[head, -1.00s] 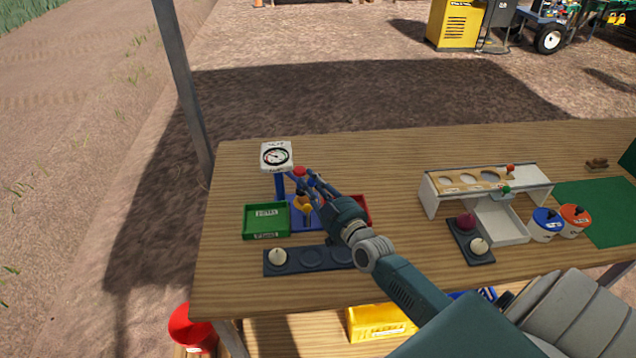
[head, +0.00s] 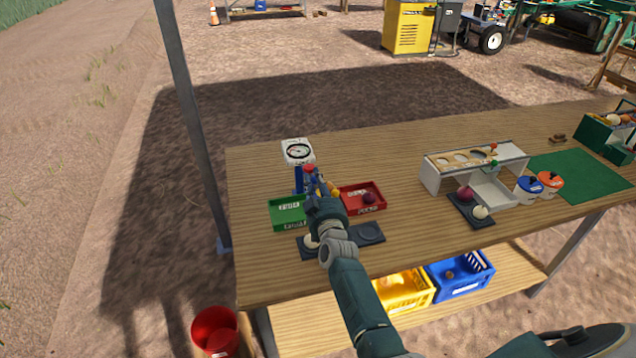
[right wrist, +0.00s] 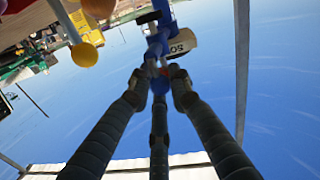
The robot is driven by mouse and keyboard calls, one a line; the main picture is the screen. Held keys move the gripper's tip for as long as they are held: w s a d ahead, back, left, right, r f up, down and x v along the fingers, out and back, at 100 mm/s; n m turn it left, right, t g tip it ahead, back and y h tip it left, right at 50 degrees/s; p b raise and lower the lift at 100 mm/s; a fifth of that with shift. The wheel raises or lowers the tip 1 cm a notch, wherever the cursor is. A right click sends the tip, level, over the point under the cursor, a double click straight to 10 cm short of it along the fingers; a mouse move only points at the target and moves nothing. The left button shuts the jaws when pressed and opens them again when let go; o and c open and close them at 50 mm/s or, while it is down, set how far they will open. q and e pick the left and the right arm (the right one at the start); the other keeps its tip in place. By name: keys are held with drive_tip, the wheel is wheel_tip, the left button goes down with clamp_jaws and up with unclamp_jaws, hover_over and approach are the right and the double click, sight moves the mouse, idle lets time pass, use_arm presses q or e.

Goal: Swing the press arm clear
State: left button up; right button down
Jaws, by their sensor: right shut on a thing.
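The press (head: 298,177) stands near the table's far left edge, with a blue post and a white dial head (head: 298,151). A red knob (head: 309,169) shows beside the post. My right gripper (head: 317,186) is at the press, just right of the post, and hides part of it. In the right wrist view, the three fingers of the right gripper (right wrist: 158,80) close around a blue part of the press (right wrist: 160,40), which looks like its arm. The white dial head (right wrist: 183,42) is just beyond. My left gripper is out of view.
A green tray (head: 287,222) and a red tray (head: 375,208) flank my right gripper. A dark strip with round recesses (head: 372,236) lies in front. A white sizing stand (head: 432,181) is to the right. Bare tabletop lies behind the press and toward the stand.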

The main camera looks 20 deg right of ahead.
drive_tip(key=shift+s+d+f, duration=0.1)
drive_tip(key=shift+d+f, duration=0.05)
drive_tip(key=shift+f, duration=0.05)
drive_tip(key=c, duration=1.6)
unclamp_jaws()
drive_tip(key=shift+d, duration=0.1)
drive_tip(key=v, duration=1.1)
drive_tip(key=shift+s, duration=0.35)
